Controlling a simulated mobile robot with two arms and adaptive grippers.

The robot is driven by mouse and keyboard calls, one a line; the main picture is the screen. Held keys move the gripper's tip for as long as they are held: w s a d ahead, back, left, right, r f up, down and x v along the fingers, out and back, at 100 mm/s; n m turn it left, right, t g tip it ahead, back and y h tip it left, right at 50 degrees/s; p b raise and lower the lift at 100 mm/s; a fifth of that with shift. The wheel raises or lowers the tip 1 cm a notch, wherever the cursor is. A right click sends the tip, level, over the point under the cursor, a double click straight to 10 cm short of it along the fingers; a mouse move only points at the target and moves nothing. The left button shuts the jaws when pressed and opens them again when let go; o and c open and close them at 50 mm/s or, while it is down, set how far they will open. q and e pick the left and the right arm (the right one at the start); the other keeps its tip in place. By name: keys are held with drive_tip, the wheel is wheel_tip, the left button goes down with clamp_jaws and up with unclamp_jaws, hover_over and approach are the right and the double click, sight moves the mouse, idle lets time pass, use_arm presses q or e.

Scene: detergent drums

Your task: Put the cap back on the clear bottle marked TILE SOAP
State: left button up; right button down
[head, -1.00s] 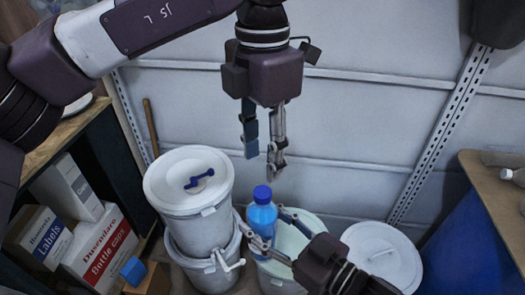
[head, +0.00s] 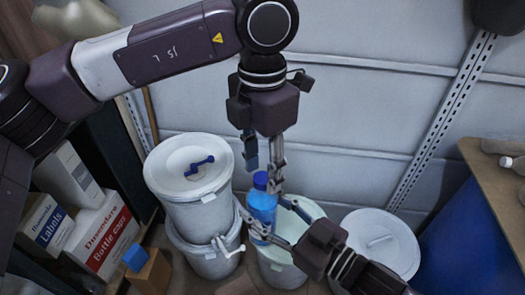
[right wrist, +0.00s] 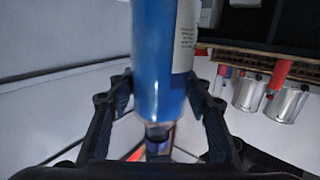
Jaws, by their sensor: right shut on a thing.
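The bottle (head: 262,207) is filled with blue and upright; its lettering is not readable. A blue cap (head: 260,181) sits at its top; I cannot tell whether it is screwed on. In the right wrist view the bottle (right wrist: 160,60) stands between the fingers, with a pale label at its right side. My right gripper (head: 268,229) is shut on the bottle's lower part, in front of a pale green drum. My left gripper (head: 264,172) points down from above with its fingers apart, at the cap. One finger partly hides the cap's right side; contact is unclear.
A stacked white drum (head: 192,212) with a dark blue handle on its lid stands close left of the bottle. The pale green drum (head: 284,270) is below it, and a white-lidded drum (head: 380,240) stands right. Boxes (head: 100,235) fill the left shelf. A wall is behind.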

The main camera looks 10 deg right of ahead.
use_arm(q)
drive_tip(key=shift+f, duration=0.45)
clamp_jaws()
drive_tip(key=shift+o, duration=0.5)
unclamp_jaws()
drive_tip(key=shift+r, duration=0.15)
wheel_tip(320, 180, up, 12)
idle(0.5)
